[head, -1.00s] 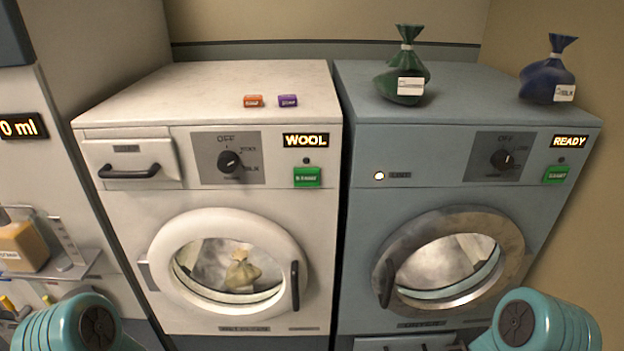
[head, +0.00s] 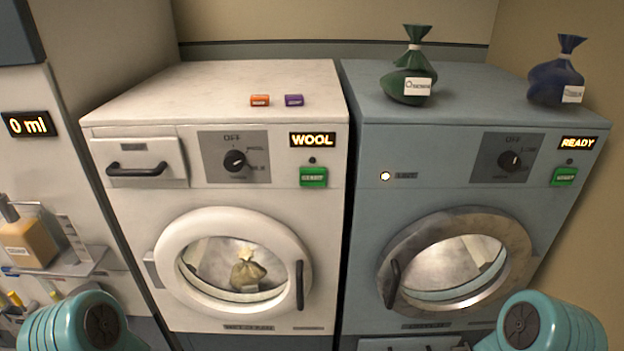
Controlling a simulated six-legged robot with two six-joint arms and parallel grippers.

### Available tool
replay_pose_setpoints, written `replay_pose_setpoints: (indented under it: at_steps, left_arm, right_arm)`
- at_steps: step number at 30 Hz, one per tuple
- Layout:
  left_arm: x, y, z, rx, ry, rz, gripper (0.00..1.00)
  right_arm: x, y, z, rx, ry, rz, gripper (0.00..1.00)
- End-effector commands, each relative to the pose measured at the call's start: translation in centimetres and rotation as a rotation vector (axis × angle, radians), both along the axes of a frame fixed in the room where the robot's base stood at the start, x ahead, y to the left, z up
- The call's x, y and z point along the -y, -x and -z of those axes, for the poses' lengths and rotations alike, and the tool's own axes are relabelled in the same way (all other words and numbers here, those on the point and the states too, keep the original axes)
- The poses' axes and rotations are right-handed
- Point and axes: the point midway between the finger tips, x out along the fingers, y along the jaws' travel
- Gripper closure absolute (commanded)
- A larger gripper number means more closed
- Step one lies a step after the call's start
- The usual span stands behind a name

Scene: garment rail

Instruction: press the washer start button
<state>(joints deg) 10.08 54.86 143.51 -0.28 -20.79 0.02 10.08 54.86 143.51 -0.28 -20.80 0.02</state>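The white washer (head: 110,225) stands at the left of the pair, with its round door shut. A tan tied bag (head: 247,270) shows through the door glass. Its green start button (head: 313,177) is on the front panel, below a display (head: 312,140) reading WOOL. A small dark lamp (head: 312,161) sits just above the button. The dial (head: 235,160) is left of the display. Teal parts of my two arms show at the bottom left and bottom right corners, well below the button. Neither gripper's fingers are in view.
Orange (head: 260,100) and purple (head: 294,100) blocks lie on the washer. A dispenser (head: 28,124) reads 0 ml at left.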

Motion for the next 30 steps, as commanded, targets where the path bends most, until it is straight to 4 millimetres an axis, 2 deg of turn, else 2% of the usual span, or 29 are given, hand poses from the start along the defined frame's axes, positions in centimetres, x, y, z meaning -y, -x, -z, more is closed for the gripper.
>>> replay_pose_setpoints:
  at_steps: [1, 6, 7, 30]
  left_arm:
    - [0.00, 0.00, 0.00, 0.000, 0.000, 0.000, 1.00]
    - [0.00, 0.00, 0.00, 0.000, 0.000, 0.000, 1.00]
    - [0.00, 0.00, 0.00, 0.000, 0.000, 0.000, 1.00]
    - [0.00, 0.00, 0.00, 0.000, 0.000, 0.000, 1.00]
  right_arm:
    - [0.00, 0.00, 0.00, 0.000, 0.000, 0.000, 0.36]
    - [0.00, 0.00, 0.00, 0.000, 0.000, 0.000, 0.92]
    - [0.00, 0.00, 0.00, 0.000, 0.000, 0.000, 1.00]
    - [0.00, 0.00, 0.00, 0.000, 0.000, 0.000, 1.00]
